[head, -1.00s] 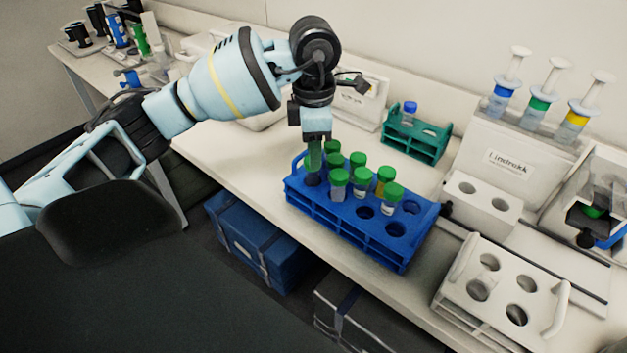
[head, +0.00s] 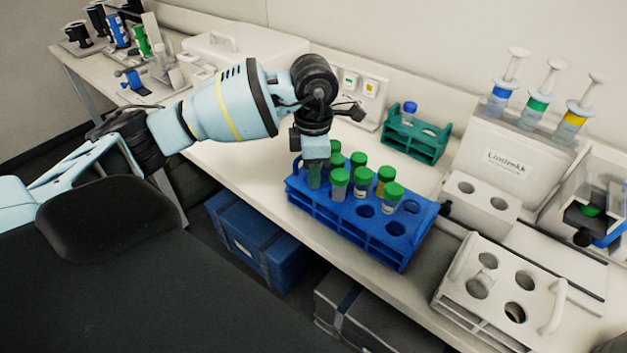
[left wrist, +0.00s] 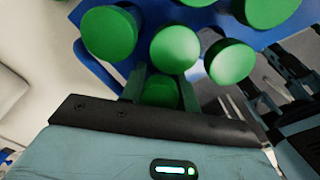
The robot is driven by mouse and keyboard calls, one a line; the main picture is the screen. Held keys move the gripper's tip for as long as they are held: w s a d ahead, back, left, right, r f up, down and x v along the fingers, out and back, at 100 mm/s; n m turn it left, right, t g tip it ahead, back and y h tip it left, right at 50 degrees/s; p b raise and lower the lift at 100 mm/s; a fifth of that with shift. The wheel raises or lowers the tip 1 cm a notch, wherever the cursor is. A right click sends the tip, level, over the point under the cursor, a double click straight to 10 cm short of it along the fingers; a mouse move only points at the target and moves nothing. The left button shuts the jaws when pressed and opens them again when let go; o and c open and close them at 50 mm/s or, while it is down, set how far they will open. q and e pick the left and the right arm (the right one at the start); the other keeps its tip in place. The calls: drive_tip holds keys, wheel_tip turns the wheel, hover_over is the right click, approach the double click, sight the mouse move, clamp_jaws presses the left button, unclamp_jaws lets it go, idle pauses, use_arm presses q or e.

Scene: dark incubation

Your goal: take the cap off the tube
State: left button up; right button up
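A blue rack (head: 350,228) stands at the bench's front edge and holds several tubes with green caps. My left gripper (head: 315,177) points down over the rack's left end, its greenish fingers low in the rack's corner. In the left wrist view one green cap (left wrist: 160,92) sits between the fingertips, partly hidden by the dark gripper edge. A finger stands close on each side of it; I cannot tell whether they press on it. The tube under that cap is hidden. Neighbouring caps (left wrist: 175,48) are just beyond the fingers. My right gripper is not in view.
A teal rack (head: 412,143) with one blue-capped tube stands behind. A white rack with handles (head: 462,302) is at the right front, near a white holder (head: 468,205) and a labelled box (head: 510,160) bearing three syringe-like items. The bench left of the blue rack is clear.

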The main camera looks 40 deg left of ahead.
use_arm(q)
drive_tip(key=shift+c, duration=1.1)
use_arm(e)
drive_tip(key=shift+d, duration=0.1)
use_arm(q)
drive_tip(key=shift+r, duration=0.1)
drive_tip(key=shift+r, duration=0.45)
wheel_tip(320, 180, up, 8)
drive_tip(key=shift+r, duration=0.2)
wheel_tip(320, 180, up, 9)
drive_tip(key=p, duration=0.1)
drive_tip(key=shift+f, duration=0.2)
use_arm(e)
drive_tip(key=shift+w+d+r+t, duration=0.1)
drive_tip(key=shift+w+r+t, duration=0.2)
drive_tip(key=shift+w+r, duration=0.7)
use_arm(q)
drive_tip(key=shift+f, duration=0.1)
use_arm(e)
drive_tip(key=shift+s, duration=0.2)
